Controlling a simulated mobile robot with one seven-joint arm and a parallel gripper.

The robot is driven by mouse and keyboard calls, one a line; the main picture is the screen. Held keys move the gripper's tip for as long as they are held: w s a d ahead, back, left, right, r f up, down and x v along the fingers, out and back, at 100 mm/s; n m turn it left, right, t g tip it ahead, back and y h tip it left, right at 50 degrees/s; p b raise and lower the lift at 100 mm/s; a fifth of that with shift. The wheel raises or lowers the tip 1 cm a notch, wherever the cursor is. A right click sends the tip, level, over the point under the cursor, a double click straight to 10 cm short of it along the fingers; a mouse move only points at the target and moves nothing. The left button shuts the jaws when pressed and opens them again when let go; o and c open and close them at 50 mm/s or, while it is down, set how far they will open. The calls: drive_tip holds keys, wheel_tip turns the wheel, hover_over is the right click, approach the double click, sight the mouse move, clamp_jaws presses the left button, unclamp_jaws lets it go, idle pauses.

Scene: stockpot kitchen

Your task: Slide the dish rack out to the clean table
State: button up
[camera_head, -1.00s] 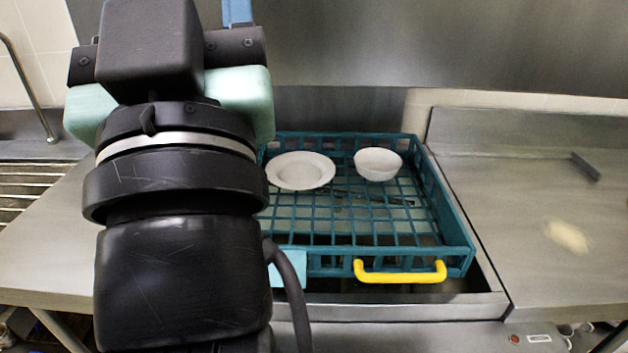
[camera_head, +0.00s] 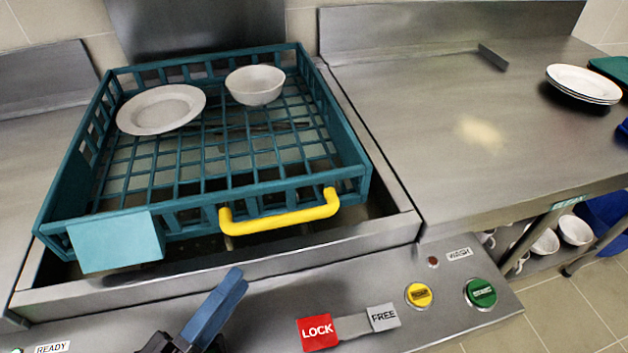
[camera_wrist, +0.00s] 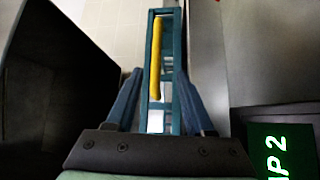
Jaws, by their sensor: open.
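The teal dish rack (camera_head: 200,222) sits in the washer bed and holds a white plate (camera_head: 161,108), a white bowl (camera_head: 255,85) and some dark utensils. Its yellow handle (camera_head: 279,214) is on the front side. My gripper (camera_head: 222,300) is at the bottom of the head view, in front of the rack and low over the control panel; only part shows. In the wrist view, my gripper (camera_wrist: 160,105) is open and empty, its two blue fingers apart. The yellow handle (camera_wrist: 156,60) stands between and beyond them. The clean table (camera_head: 470,130) is the steel surface to the right.
A panel below the rack carries a red LOCK plate (camera_head: 317,332), a grey FREE plate (camera_head: 383,317), a yellow button (camera_head: 418,295) and a green button (camera_head: 480,293). The right table has a pale smear (camera_head: 480,133), a small grey bar (camera_head: 493,57) and stacked plates (camera_head: 584,84).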

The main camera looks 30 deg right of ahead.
sight(283, 216)
drive_tip(key=shift+h, duration=0.3)
drive_tip(key=x, duration=1.2)
drive_tip(key=shift+d, duration=0.3)
clamp_jaws()
idle(0.7)
